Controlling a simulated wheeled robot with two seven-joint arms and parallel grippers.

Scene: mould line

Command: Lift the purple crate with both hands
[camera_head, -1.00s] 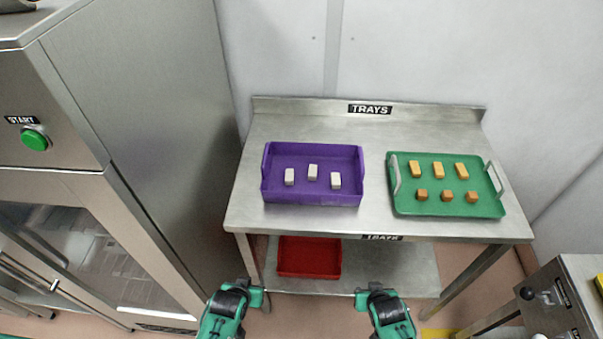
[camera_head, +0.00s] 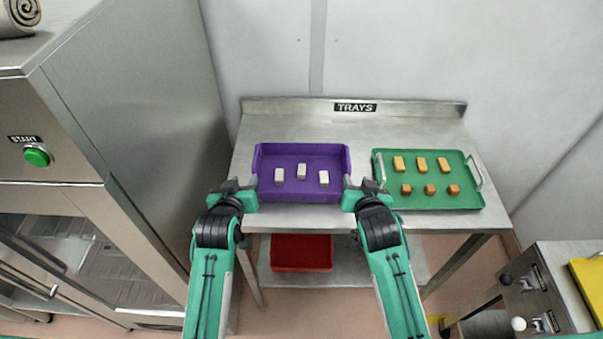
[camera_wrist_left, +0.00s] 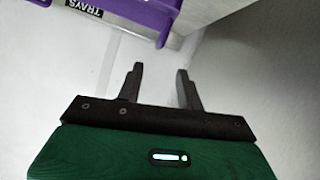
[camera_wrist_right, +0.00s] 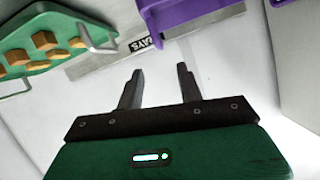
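The purple crate (camera_head: 300,194) sits on the left part of the steel table, with several white blocks, three in all, inside it. My left gripper (camera_head: 246,186) is beside the crate's left end. My right gripper (camera_head: 358,186) is beside its right end. In the left wrist view the left fingers (camera_wrist_left: 160,82) are apart with nothing between them, and part of the crate (camera_wrist_left: 135,14) shows beyond. In the right wrist view the right fingers (camera_wrist_right: 160,85) are also apart and empty, with the crate (camera_wrist_right: 185,14) beyond them. Neither gripper visibly holds the crate.
A green tray (camera_head: 455,203) with several yellow and brown blocks stands right of the crate, close to my right gripper. The table (camera_head: 300,125) is clear behind both. A red tray (camera_head: 302,253) lies on the lower shelf. A steel cabinet (camera_head: 130,110) stands at left.

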